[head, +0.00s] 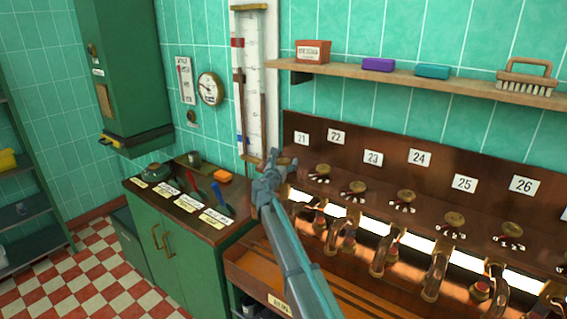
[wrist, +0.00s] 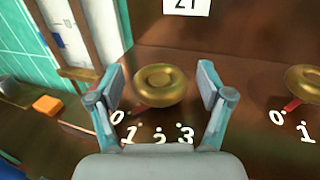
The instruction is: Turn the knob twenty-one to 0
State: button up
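Knob twenty-one (wrist: 160,86) is a round brass knob under the label 21 in the wrist view. Its red pointer (wrist: 140,108) slants down and left, with its tip close to the 0 mark (wrist: 117,117). The marks 1, 2 and 3 follow to the right. My gripper (wrist: 161,79) is open, with one finger at the left of the knob and one at the right. Small gaps seem to show, so I cannot confirm contact.
The neighbouring knob (wrist: 307,84) is close to my right finger. More brass knobs (head: 406,197) run rightward along the wooden panel, above copper taps. A shelf (head: 420,78) with boxes and a brush is above. A green cabinet (head: 190,260) with an orange block (head: 223,176) stands left.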

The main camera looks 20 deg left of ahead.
jog(key=c, duration=1)
jog(key=shift+w+a+m+h, duration=0.15)
jog(key=shift+m+h, duration=0.25)
jog(key=shift+h, duration=0.2)
jog(key=shift+m+h+b, duration=0.35)
jog(key=shift+m+h, duration=0.05)
jog(key=shift+h, duration=0.2)
jog(key=o, duration=1.2)
jog(key=shift+c, duration=0.2)
jog(key=shift+s, duration=0.2)
jog(key=s, duration=1.2)
jog(key=shift+a, duration=0.25)
jog(key=shift+f, duration=0.1)
